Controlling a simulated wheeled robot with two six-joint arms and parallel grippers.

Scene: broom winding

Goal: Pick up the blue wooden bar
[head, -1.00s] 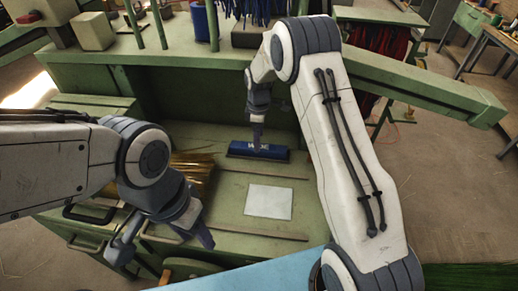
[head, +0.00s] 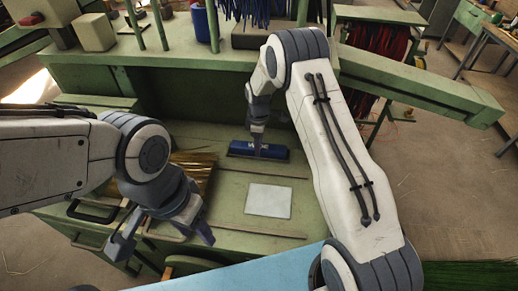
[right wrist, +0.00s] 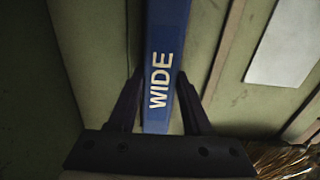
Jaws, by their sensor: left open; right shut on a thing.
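The blue wooden bar (head: 272,151) lies on the green workbench (head: 222,209), toward its back. White letters reading "WIDE" show on its face in the right wrist view (right wrist: 164,42). My right gripper (head: 257,148) reaches down from above onto the bar. In the right wrist view its two fingers (right wrist: 158,85) stand on either side of the bar and are shut on it. The bar still appears to rest on the bench. My left gripper (head: 162,245) is open and empty over the front left of the bench.
A white sheet (head: 268,201) lies in front of the bar between thin wooden strips. Golden bristles (head: 196,168) lie left of it. Green posts and a ledge (head: 180,54) stand behind. A light blue surface (head: 240,275) is at the front.

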